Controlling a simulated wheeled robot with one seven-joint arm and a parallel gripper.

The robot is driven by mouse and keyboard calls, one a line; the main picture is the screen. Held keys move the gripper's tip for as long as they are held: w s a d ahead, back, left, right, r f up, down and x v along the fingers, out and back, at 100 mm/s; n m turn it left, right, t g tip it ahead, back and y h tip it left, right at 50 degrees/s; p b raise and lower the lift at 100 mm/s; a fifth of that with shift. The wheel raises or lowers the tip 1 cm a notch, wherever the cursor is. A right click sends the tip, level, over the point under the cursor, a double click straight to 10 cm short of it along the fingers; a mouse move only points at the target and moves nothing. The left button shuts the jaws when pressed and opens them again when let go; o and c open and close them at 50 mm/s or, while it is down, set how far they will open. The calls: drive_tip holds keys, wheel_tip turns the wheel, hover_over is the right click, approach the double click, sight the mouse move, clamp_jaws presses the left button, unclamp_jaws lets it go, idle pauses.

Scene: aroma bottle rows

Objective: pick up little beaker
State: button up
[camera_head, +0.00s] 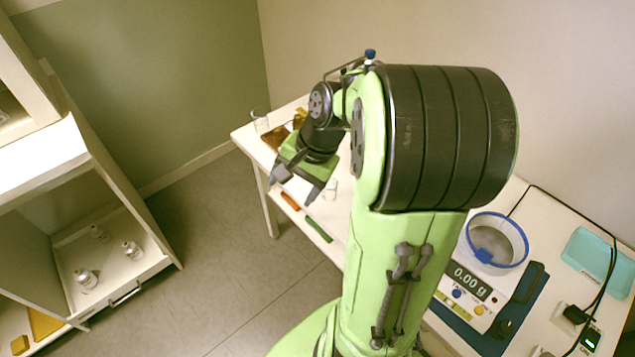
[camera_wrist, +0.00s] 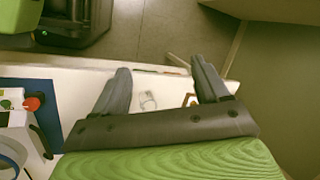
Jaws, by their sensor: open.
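A small clear glass beaker (camera_head: 331,188) stands on the white table, just right of my gripper (camera_head: 296,186) in the head view. In the wrist view a small clear glass (camera_wrist: 148,99), which looks like the same beaker, shows between the two fingers of my gripper (camera_wrist: 160,68), nearer the left one. My gripper is open and empty, with its fingers apart over the table's edge area. Another clear glass vessel (camera_head: 260,120) stands at the far left corner of the table. My arm hides part of the table behind it.
Amber items (camera_head: 274,138) lie near the far table corner. An orange stick (camera_head: 290,201) and a green stick (camera_head: 318,230) lie along the front edge. A balance (camera_head: 470,283) reading 0.00 g, a blue-rimmed tub (camera_head: 497,240) and a teal tray (camera_head: 600,262) are at right. A cabinet drawer (camera_head: 140,262) holds small bottles.

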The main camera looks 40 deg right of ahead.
drive_tip(key=d+f+m+t+y+b, duration=0.3)
drive_tip(key=d+f+m+t, duration=0.1)
drive_tip(key=d+f+m, duration=0.8)
drive_tip(key=m+t+b, duration=0.2)
drive_tip(key=m+t, duration=0.4)
approach(336, 185)
drive_tip(key=b+x, duration=0.5)
drive_tip(key=x, duration=0.4)
drive_tip(key=shift+w+a+f, duration=0.2)
drive_tip(key=shift+w+f, duration=0.05)
drive_tip(key=shift+w, duration=0.05)
drive_tip(key=shift+r, duration=0.15)
